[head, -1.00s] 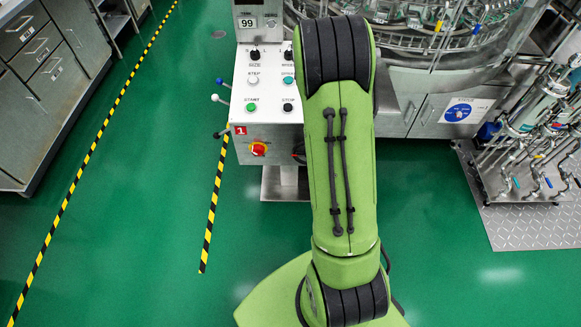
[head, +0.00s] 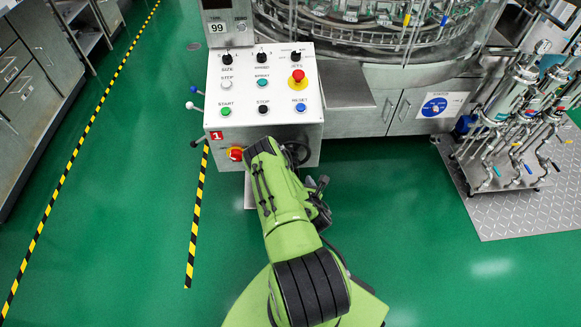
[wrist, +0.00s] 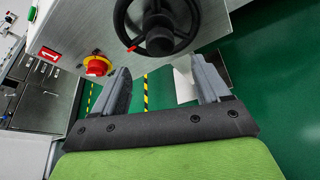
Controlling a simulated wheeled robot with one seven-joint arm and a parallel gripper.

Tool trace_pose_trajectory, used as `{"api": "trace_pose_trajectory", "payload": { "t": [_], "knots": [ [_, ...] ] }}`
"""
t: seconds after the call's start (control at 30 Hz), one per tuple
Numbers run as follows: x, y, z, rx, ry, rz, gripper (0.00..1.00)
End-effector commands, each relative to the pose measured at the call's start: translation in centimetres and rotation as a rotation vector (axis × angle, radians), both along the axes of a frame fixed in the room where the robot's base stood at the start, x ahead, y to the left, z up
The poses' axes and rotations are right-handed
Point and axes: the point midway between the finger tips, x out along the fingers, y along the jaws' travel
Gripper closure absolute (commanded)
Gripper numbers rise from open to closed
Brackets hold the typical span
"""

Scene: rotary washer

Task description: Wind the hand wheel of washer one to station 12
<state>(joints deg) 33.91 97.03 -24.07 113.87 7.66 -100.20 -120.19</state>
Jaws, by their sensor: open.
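The black hand wheel (wrist: 159,42) is on the front face of washer one's control box, at the top of the wrist view. A small red mark shows on its rim at the lower left. In the head view, the hand wheel (head: 303,147) is partly hidden behind my arm. My gripper (wrist: 163,74) is open, its two grey fingers spread, empty and below the wheel in the wrist view. The fingers appear apart from the wheel. In the head view my gripper (head: 320,188) is just below and right of the wheel. A display (head: 217,28) reads 99.
A red knob on a yellow plate (wrist: 97,66) sits left of the wheel, by the red "1" label (wrist: 49,54). The panel (head: 240,88) carries several buttons and knobs. A piping rack (head: 510,130) stands at right. Green floor is clear around my base.

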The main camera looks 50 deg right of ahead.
Motion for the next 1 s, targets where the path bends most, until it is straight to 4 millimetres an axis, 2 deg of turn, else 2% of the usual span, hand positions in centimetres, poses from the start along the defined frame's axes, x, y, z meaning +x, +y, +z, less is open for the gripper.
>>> {"api": "trace_pose_trajectory", "payload": {
  "t": [0.1, 0.3, 0.5, 0.73, 1.0],
  "knots": [
    [2.3, -1.8, -1.3, -0.004, -0.002, 0.004, 0.25],
    [5.7, -4.4, -2.8, 0.000, -0.003, 0.002, 0.25],
    [7.1, -5.7, -3.5, 0.001, 0.001, -0.001, 0.25],
    [7.2, -5.7, -3.4, 0.002, 0.000, -0.001, 0.25],
    [7.2, -5.7, -3.4, 0.002, 0.000, -0.001, 0.65]
  ]
}}
